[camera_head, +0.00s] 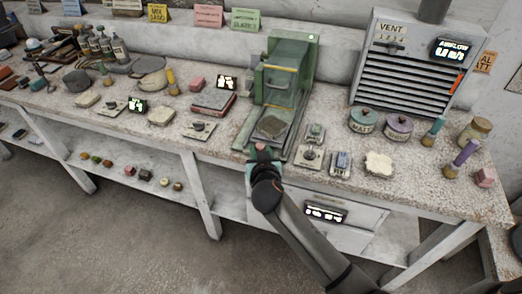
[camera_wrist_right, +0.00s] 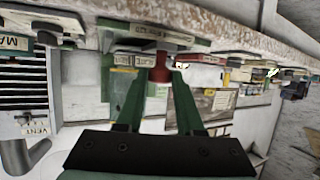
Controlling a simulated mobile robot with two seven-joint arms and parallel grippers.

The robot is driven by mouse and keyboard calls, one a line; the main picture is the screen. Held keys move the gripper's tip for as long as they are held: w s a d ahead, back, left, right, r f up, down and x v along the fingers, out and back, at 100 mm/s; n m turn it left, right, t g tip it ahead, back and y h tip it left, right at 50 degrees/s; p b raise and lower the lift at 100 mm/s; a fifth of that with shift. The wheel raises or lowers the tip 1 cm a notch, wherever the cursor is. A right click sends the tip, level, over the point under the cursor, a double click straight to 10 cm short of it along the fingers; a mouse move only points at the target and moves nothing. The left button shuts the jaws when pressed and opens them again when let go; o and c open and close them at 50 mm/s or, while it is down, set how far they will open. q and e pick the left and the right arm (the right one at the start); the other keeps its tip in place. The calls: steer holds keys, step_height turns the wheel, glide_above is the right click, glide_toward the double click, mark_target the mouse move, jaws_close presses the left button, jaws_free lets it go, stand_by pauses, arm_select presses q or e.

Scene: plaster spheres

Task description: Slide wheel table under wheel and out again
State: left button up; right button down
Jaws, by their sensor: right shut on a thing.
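The green machine (camera_head: 286,82) stands on the bench, its housing and a yellowish bar at the back. Its wheel table (camera_head: 271,127), a dark square plate on a green bed (camera_head: 247,130), sits at the front, clear of the housing. I cannot make out the wheel inside the housing. My right gripper (camera_head: 262,153) is at the front edge of the machine. In the right wrist view its green fingers (camera_wrist_right: 158,77) are shut on a red knob (camera_wrist_right: 160,62), at the near end of the table. My left gripper is not in view.
Switch plates (camera_head: 310,157) and a pale lump (camera_head: 379,164) lie right of the machine, near my arm. A red box (camera_head: 214,103) and another switch plate (camera_head: 198,130) lie left. Two lidded pots (camera_head: 365,121) stand before the vent unit (camera_head: 405,65). Drawers (camera_head: 325,213) are below.

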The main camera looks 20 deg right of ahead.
steer(key=shift+s+a, duration=0.1)
steer(key=shift+a, duration=0.1)
steer(key=c, duration=0.8)
jaws_free()
steer(key=shift+s, duration=0.1)
steer(key=shift+o, duration=1.3)
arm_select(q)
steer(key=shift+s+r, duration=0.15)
arm_select(e)
steer(key=shift+d, duration=0.1)
